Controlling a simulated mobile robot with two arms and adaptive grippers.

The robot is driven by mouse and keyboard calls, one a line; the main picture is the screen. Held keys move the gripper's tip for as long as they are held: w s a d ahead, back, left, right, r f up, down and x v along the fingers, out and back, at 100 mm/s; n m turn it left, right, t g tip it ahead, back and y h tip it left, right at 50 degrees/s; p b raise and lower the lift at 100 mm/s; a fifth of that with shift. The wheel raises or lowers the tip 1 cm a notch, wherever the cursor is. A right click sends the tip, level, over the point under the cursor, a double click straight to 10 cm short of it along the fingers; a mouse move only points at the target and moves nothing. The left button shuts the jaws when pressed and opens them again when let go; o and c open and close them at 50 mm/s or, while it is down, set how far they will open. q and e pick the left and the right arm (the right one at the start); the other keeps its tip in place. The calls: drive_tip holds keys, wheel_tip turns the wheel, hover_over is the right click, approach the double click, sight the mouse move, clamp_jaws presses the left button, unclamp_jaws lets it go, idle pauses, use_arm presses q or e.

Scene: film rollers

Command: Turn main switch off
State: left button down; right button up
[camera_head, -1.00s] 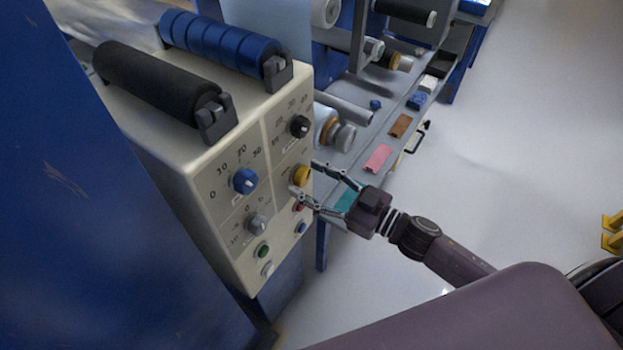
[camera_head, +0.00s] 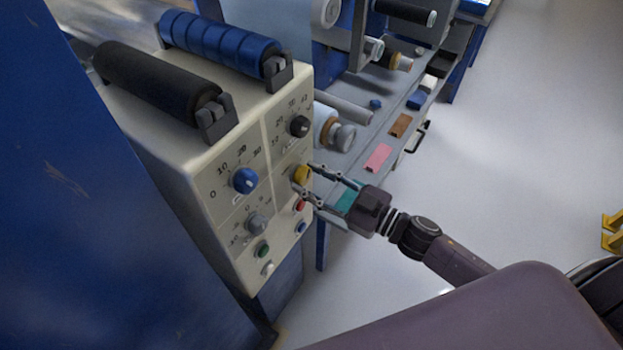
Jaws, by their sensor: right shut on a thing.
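The control panel (camera_head: 228,208) is a cream box face with several knobs and buttons. The yellow knob (camera_head: 301,174) sits at its right side, above a red button (camera_head: 299,205). My right gripper (camera_head: 306,180) reaches in from the right, with its two fingers around the yellow knob and shut on it. The fingertips partly cover the knob, and its exact turn angle is hard to tell. My left gripper is not in view.
A blue knob (camera_head: 244,180), a black knob (camera_head: 299,126) and a grey knob (camera_head: 257,222) are on the same panel. A black roller (camera_head: 155,80) and a blue roller (camera_head: 217,44) lie on top. A grey shelf with small coloured blocks is behind my gripper.

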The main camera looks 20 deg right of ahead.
drive_tip(key=n, duration=0.6)
drive_tip(key=n+b, duration=0.1)
drive_tip(key=n, duration=0.5)
drive_tip(key=shift+n, duration=0.3)
idle(0.4)
drive_tip(key=o, duration=1.2)
drive_tip(key=shift+c, duration=0.2)
drive_tip(key=v, duration=1.2)
